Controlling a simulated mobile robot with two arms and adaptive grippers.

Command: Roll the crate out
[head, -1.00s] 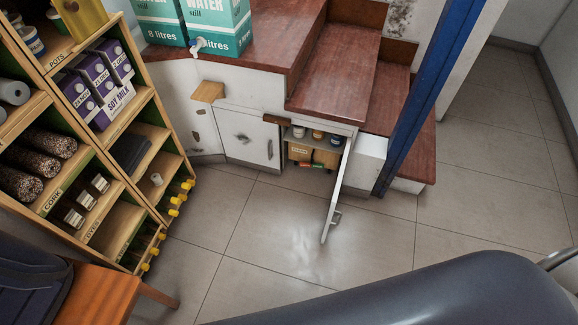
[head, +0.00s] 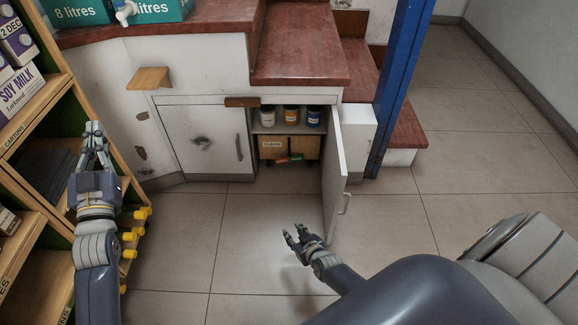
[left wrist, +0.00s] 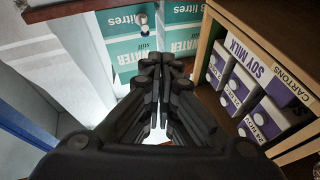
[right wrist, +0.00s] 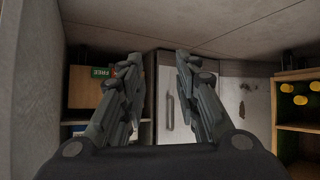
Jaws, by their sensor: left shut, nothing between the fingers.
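The wooden crate (head: 309,148) sits low inside the open cupboard under the steps, with a pale label on its front and small green and red items near it. It also shows at the left of the right wrist view (right wrist: 88,92), partly hidden by a finger. My right gripper (head: 296,236) is open and empty, out in front of the cupboard beside the open door (head: 333,170), apart from the crate. My left gripper (head: 95,138) is shut and empty in front of the shelf rack at the left. Its closed fingers show in the left wrist view (left wrist: 160,90).
Several jars (head: 291,116) stand on the cupboard shelf above the crate. A closed door (head: 205,142) is to the left. The blue post (head: 398,90) and steps are to the right. Yellow-capped bottles (head: 130,237) line the rack's foot. The floor before the cupboard is clear.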

